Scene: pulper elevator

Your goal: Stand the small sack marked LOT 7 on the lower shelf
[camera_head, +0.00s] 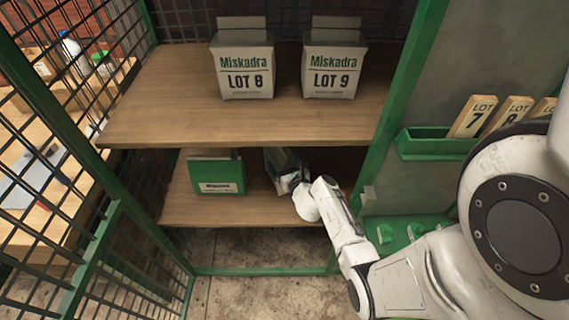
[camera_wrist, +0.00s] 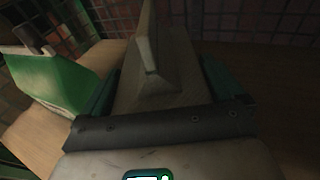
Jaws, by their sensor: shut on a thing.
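A pale sack (camera_head: 281,160) is in the lower bay, above the right part of the lower shelf (camera_head: 250,209). My gripper (camera_head: 290,180) reaches in from the right and is shut on it. In the wrist view the sack's folded top (camera_wrist: 158,65) stands between the two green-padded fingers of my gripper (camera_wrist: 160,88). Its printed face is hidden, so I cannot read a lot mark. The sack looks slightly tilted in the head view. I cannot tell whether its base touches the shelf.
A green box-like pack (camera_head: 217,174) stands left of the held sack; it also shows in the wrist view (camera_wrist: 52,82). LOT 8 (camera_head: 243,70) and LOT 9 (camera_head: 333,70) sacks stand on the upper shelf (camera_head: 190,100) overhead. A green post (camera_head: 392,90) borders the right side.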

